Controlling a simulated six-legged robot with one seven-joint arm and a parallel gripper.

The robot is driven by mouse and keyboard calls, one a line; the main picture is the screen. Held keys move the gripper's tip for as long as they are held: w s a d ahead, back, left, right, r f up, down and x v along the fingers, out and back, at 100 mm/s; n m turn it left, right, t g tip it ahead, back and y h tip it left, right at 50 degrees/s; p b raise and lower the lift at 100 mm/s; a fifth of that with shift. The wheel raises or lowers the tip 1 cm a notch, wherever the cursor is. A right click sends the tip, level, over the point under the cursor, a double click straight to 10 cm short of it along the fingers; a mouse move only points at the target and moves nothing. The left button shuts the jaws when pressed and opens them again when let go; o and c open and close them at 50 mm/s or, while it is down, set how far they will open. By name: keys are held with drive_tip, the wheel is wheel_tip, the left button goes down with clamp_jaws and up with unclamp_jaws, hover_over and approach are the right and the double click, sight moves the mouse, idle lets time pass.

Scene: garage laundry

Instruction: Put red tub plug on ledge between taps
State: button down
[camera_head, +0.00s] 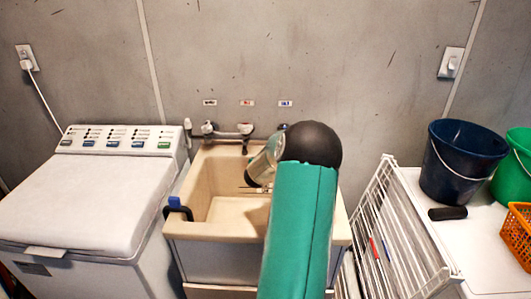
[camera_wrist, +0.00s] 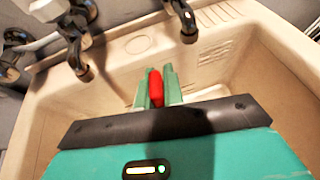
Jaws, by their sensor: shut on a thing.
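The red tub plug (camera_wrist: 156,88) is between the green fingers of my gripper (camera_wrist: 158,90) in the wrist view, and my gripper is shut on it. Behind it is the beige tub (camera_head: 196,188), with its back ledge (camera_wrist: 112,56) and taps (camera_wrist: 78,50) at the upper left of the wrist view. Another tap spout (camera_wrist: 186,22) hangs at the top centre. In the head view my arm covers the right part of the tub, and the plug is hidden. The taps (camera_head: 243,130) show along the wall behind the tub.
A white washing machine (camera_head: 85,195) stands left of the tub. A blue clip-like item (camera_head: 174,202) sits on the tub's front left rim. A white wire rack (camera_head: 385,235), a dark blue bucket (camera_head: 460,165) and an orange basket (camera_head: 518,235) are on the right.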

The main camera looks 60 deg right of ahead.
drive_tip(key=shift+w+a+r+n+t+y, duration=0.2)
drive_tip(key=shift+w+a+r+n+t, duration=0.15)
drive_tip(key=shift+a+n+t, duration=0.15)
drive_tip(key=shift+w+a+r+n+t+y, duration=0.2)
drive_tip(key=shift+a+r+n+t, duration=0.2)
drive_tip(key=shift+a+t, duration=0.1)
drive_tip(key=shift+w+d, duration=0.25)
drive_tip(key=w+d, duration=0.2)
drive_tip(key=d, duration=0.3)
drive_tip(key=w+d, duration=0.3)
drive_tip(key=d, duration=0.2)
drive_tip(key=w+d, duration=0.3)
drive_tip(key=d, duration=0.2)
drive_tip(key=shift+d, duration=0.3)
drive_tip(key=shift+s+f, duration=0.1)
drive_tip(key=shift+s, duration=0.05)
drive_tip(key=shift+a+f, duration=0.1)
drive_tip(key=c, duration=2)
unclamp_jaws()
drive_tip(key=shift+f, duration=0.1)
drive_tip(key=o, duration=0.5)
